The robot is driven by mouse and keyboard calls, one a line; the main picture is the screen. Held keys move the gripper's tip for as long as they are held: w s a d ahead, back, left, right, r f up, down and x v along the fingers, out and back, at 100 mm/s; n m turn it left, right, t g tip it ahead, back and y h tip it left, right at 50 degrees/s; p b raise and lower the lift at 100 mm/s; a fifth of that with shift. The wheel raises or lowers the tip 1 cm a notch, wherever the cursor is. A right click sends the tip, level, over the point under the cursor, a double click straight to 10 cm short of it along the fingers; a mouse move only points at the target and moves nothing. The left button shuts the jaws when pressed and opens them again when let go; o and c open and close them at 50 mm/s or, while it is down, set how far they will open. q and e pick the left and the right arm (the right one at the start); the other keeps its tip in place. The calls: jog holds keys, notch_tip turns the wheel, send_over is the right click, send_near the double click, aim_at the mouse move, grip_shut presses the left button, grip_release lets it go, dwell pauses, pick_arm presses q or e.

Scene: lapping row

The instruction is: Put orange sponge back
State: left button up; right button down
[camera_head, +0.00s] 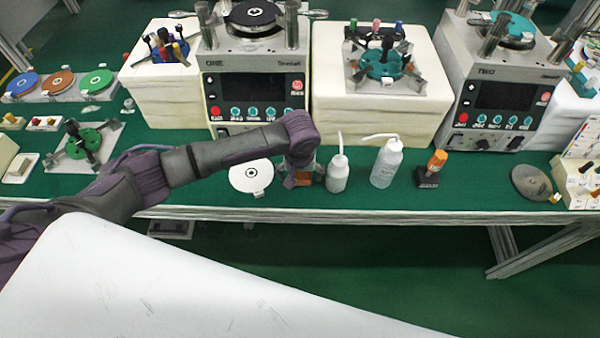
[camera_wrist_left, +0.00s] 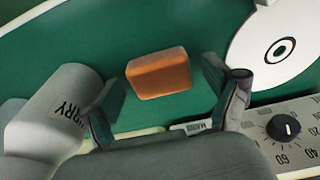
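The orange sponge (camera_wrist_left: 160,75) is a small block on the green tabletop, in the left wrist view. It lies just beyond and between the fingers of my left gripper (camera_wrist_left: 161,90), which are spread apart with nothing held. In the head view my left gripper (camera_head: 303,177) points down at the table between a white disc and a white bottle. Orange patches of the sponge (camera_head: 289,183) show there, mostly hidden by the gripper. My right gripper is in neither view.
Close right of the gripper stand a white bottle (camera_head: 337,174) and a wash bottle (camera_head: 386,162), then a dark orange-topped item (camera_head: 431,168). The white disc (camera_head: 251,176) lies close on the left. Machine one (camera_head: 256,95) stands behind.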

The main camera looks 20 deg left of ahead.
aim_at(300, 181)
pick_arm(q)
notch_tip(300, 181, up, 12)
jog(key=s, duration=0.1)
jog(key=shift+s+d, duration=0.25)
jog(key=shift+s, duration=0.1)
dwell(0.6)
